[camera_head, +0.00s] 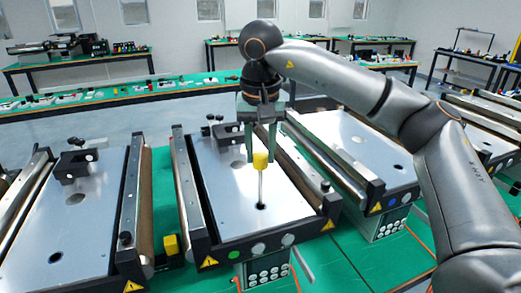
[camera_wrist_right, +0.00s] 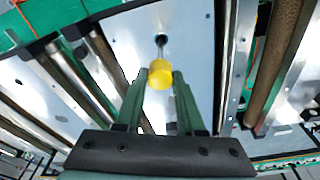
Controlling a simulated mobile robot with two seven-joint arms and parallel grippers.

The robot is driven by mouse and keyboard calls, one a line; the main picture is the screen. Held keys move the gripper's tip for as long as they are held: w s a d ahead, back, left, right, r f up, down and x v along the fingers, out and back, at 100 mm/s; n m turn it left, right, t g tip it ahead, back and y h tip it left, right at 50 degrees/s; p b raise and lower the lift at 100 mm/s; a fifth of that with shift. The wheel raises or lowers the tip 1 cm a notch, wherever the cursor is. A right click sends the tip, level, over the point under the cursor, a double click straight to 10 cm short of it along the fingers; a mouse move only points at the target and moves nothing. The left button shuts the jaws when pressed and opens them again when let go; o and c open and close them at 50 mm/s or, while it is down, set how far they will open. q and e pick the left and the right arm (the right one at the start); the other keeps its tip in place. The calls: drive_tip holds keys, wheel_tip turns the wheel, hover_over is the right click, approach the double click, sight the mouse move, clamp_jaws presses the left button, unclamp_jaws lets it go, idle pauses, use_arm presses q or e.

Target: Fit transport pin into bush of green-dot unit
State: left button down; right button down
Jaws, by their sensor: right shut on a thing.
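The transport pin has a yellow head (camera_head: 260,161) and a thin metal shaft. My right gripper (camera_head: 261,157) is shut on the yellow head, and the shaft points down. The unit below it is a mini conveyor (camera_head: 225,198) with a pale metal plate and a small green dot (camera_head: 233,254) on its front. The shaft's lower end meets the dark bush hole (camera_head: 261,206) in the plate; I cannot tell how deep it is. In the right wrist view the yellow head (camera_wrist_right: 160,76) sits between the fingertips, with the hole beyond it. My left gripper is not in view.
A similar conveyor (camera_head: 72,215) stands at the left, and one with a blue dot (camera_head: 391,202) at the right. A yellow block (camera_head: 170,244) sits between the left and middle units. Dark clamps (camera_head: 224,132) stand at the middle plate's far end.

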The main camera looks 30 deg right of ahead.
sight(260, 169)
drive_tip(key=shift+f+b, duration=2)
drive_tip(key=shift+f, duration=1.35)
idle(0.3)
drive_tip(key=shift+c, duration=2.2)
unclamp_jaws()
drive_tip(key=shift+o, duration=0.4)
drive_tip(key=o, duration=0.4)
drive_tip(key=shift+c, duration=0.2)
wheel_tip(260, 169, up, 7)
drive_tip(key=p, duration=0.6)
drive_tip(key=shift+p, duration=0.3)
